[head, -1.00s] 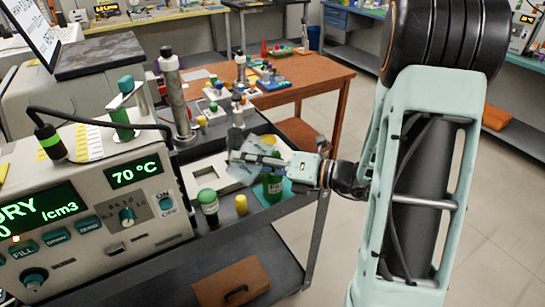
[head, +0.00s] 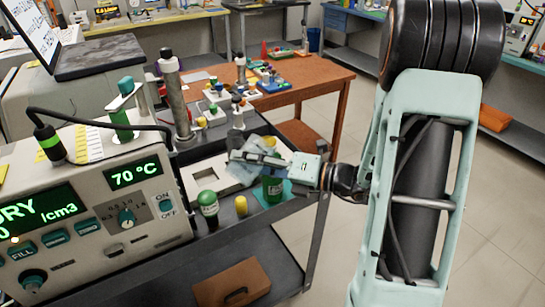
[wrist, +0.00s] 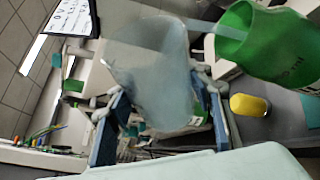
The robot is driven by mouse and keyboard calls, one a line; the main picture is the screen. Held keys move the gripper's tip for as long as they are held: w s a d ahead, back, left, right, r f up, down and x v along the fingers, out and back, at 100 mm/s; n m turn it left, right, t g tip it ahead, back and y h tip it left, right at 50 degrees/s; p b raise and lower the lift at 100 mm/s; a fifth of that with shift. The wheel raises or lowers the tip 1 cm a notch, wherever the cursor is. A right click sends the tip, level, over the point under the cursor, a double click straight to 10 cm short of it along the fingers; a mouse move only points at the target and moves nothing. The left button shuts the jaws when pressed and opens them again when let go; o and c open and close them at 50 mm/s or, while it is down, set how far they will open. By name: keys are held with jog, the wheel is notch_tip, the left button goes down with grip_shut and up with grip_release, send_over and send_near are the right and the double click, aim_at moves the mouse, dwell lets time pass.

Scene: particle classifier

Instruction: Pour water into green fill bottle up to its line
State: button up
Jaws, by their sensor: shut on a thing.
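My gripper (head: 258,160) is shut on a clear, bluish beaker (wrist: 150,75) above the cart's top shelf. The beaker is tilted, and its pale body also shows by the fingers in the head view (head: 238,172). The green fill bottle (head: 272,190) stands just below my gripper, its top partly covered by it. In the wrist view the bottle (wrist: 275,45) is at the upper right with its open mouth towards the beaker. A pale, thin streak like water runs from the beaker's rim to that mouth. The bottle's fill line and water level cannot be made out.
A green-capped bottle (head: 208,208) and a small yellow cylinder (head: 241,206) stand close by on the cart (head: 225,238). A grey machine with a 70 °C display (head: 134,174) is at left. A white tray (head: 203,178) lies behind. Floor at right is clear.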

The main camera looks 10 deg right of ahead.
jog(key=shift+r+m+y, duration=0.5)
jog(key=shift+r+m, duration=0.3)
jog(key=shift+m, duration=0.3)
dwell(2.1)
jog(key=shift+w+d+r+m+t+p, duration=0.3)
jog(key=shift+m+p, duration=0.2)
jog(key=shift+p, duration=0.35)
dwell(0.8)
